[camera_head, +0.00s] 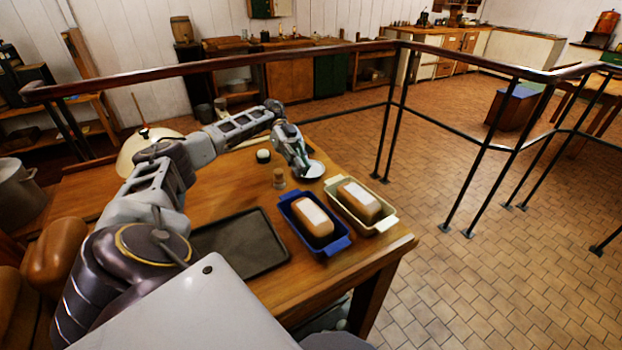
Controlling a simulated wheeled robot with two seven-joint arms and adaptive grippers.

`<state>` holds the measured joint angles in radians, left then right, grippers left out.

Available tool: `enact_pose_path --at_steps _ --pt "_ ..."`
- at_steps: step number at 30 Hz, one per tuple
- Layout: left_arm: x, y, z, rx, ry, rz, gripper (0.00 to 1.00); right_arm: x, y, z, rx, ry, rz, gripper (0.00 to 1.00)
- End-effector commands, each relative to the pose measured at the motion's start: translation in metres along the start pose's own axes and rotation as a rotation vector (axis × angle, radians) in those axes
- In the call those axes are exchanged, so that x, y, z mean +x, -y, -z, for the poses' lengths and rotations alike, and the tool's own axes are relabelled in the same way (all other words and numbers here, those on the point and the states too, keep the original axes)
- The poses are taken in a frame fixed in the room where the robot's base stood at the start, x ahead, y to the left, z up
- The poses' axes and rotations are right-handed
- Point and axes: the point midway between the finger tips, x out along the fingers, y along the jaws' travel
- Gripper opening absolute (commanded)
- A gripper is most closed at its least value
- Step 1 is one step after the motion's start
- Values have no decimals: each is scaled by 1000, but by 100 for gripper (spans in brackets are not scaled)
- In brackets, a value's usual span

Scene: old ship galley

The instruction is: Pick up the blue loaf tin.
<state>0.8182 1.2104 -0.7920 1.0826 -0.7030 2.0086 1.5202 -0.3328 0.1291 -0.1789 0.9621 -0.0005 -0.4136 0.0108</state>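The blue loaf tin (333,246) stands on the wooden table with a brown loaf in it that has a pale top. A cream loaf tin (386,222) with a similar loaf stands close on its right. My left arm reaches over the table from the left. My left gripper (303,170) points down behind the two tins, beside a small white dish, and is apart from the blue tin. Its fingers are too small to tell whether they are open or shut. My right gripper is not in view.
A dark baking tray (240,243) lies left of the blue tin. The white dish (315,169) lies by my gripper. A metal railing (400,110) runs behind the table.

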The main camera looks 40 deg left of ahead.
Motion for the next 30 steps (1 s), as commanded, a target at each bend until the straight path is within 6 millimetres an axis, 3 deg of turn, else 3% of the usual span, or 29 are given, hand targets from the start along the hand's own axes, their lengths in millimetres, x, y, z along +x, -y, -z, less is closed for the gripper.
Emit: enact_pose_path --at_steps 8,30 --pt "12 0 -1 -1 2 -1 8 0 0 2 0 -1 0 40" --pt "74 -1 0 0 1 -1 8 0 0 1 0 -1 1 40"
